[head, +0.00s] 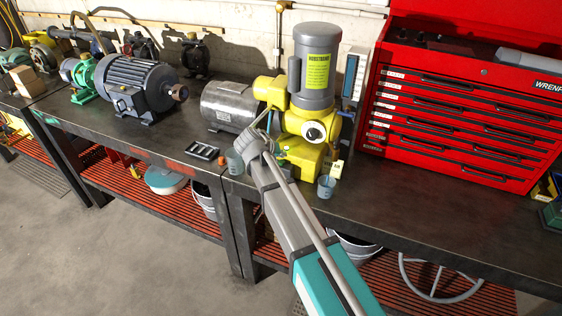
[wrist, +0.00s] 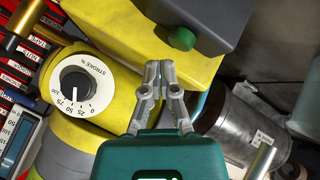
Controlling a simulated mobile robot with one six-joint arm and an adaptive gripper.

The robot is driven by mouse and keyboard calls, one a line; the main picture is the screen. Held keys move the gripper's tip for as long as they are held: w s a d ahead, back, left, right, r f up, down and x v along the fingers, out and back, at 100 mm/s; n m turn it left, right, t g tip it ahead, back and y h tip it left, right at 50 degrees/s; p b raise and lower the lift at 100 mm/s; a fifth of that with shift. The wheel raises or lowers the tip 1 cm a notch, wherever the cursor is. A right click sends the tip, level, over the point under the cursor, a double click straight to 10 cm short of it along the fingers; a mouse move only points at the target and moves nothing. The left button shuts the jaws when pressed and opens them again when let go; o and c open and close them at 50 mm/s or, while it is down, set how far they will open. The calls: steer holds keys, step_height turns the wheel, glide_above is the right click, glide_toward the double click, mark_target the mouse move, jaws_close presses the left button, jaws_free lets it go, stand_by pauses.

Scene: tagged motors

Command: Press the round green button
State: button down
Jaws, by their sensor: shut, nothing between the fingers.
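The round green button (wrist: 182,39) sits on the dark grey end of a yellow housing in the wrist view, near the top centre. My gripper (wrist: 159,68) is shut and empty, its fingertips just below and left of the button in the picture. I cannot tell the gap in depth. In the head view my arm reaches to the yellow pump (head: 303,122) with its upright grey motor (head: 316,62). I cannot make out the button there.
A white stroke dial (wrist: 75,88) is left of my fingers. A steel cylinder (wrist: 240,125) lies to the right. On the dark workbench (head: 190,138) stand a large grey motor (head: 135,82) and a red tool chest (head: 455,110). Small cups (head: 326,187) stand near its front edge.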

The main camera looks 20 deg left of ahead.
mark_target(281, 162)
steer(key=shift+f, duration=0.15)
steer(key=shift+f+b, duration=0.3)
steer(key=shift+b, duration=0.15)
steer(key=shift+f+b, duration=0.45)
steer(key=shift+b, duration=0.05)
stand_by(1.1)
steer(key=shift+r, duration=0.15)
steer(key=shift+r+p, duration=0.8)
steer(key=shift+p, duration=0.2)
steer(key=shift+r, duration=0.1)
step_height(281, 162, up, 6)
steer(key=p, duration=0.6)
stand_by(2.2)
